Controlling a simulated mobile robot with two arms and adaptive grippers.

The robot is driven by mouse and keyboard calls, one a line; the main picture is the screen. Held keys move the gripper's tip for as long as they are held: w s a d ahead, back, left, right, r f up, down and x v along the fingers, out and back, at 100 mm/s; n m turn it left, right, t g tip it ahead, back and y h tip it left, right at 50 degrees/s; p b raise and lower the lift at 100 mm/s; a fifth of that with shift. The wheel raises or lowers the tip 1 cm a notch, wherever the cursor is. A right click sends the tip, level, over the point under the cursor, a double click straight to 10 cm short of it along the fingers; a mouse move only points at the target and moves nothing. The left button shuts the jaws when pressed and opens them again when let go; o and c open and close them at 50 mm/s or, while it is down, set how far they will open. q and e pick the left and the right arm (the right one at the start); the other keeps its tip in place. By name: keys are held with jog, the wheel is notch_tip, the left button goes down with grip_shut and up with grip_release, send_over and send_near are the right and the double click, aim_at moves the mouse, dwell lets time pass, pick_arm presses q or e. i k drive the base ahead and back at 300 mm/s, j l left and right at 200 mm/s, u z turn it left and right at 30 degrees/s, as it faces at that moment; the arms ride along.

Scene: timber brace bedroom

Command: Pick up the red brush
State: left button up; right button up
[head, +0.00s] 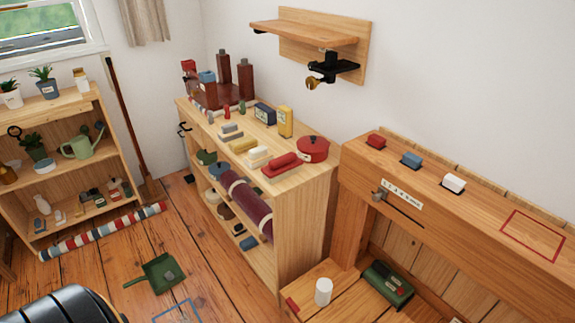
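A long red piece (282,164) lies on top of the middle wooden shelf, near its front right end. It could be the red brush, but bristles are too small to make out. A small red block (376,141) sits on the wooden ledge to the right, in a row with a blue block (411,160) and a white block (453,183); I cannot tell whether these are brushes. Neither of my grippers shows in the head view.
A round red tin (313,149) stands close behind the long red piece. Pale and yellow pieces (243,145) lie to its left. A red rectangle outline (531,234) marks the ledge. A green dustpan (161,273) and a striped roll (100,231) lie on the floor.

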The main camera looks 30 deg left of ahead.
aim_at(279, 168)
jog(key=u, duration=1.65)
jog(key=k+l+u, duration=0.15)
jog(key=k, duration=0.3)
